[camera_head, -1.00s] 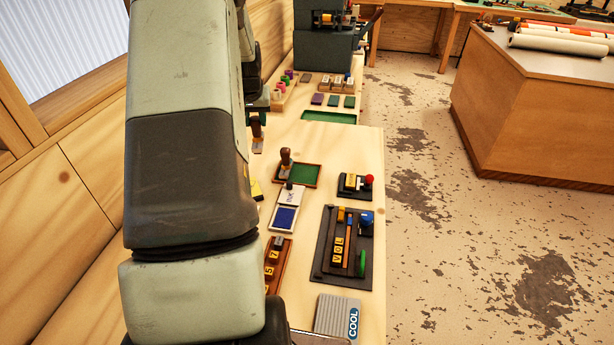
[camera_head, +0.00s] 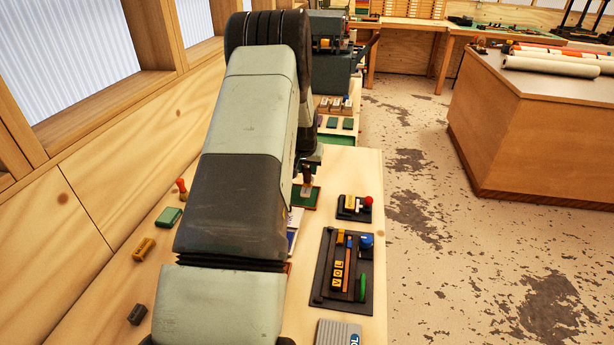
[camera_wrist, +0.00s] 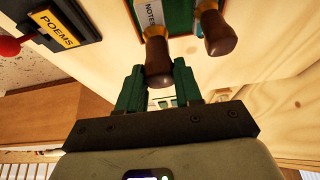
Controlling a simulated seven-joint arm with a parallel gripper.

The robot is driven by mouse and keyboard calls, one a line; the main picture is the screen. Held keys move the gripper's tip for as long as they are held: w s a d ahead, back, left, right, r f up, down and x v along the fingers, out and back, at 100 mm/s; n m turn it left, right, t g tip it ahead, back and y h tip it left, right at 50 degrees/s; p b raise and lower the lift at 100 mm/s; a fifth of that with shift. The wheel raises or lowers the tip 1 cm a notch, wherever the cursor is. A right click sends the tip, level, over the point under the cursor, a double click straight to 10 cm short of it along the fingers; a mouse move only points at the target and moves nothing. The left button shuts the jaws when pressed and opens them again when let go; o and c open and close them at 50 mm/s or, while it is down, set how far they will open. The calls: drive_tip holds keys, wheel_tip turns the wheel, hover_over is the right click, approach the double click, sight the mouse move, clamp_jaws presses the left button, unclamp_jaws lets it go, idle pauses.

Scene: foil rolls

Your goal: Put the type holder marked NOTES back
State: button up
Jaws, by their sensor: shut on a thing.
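My gripper (camera_wrist: 158,82) is shut on the brown wooden handle of the type holder marked NOTES (camera_wrist: 153,14). The holder's white label shows at the top of the wrist view, in front of a green tray with a brown rim (camera_wrist: 180,22). I cannot tell whether the holder touches the tray. A second dark wooden handle (camera_wrist: 218,34) stands close to its right. In the head view, the green tray (camera_head: 312,203) is partly hidden by my arm, with a wooden handle above it.
The black stand with a red knob (camera_head: 367,201) is right of the tray. A dark composing board (camera_head: 322,296) with letter blocks and a grey box (camera_head: 330,332) lie nearer. Small blocks (camera_head: 144,249) lie at left. My arm hides the bench middle.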

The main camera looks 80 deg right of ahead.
drive_tip(key=shift+f, duration=1.45)
drive_tip(key=o, duration=0.9)
drive_tip(key=shift+f, duration=0.2)
drive_tip(key=shift+r, duration=0.25)
drive_tip(key=v, duration=1.2)
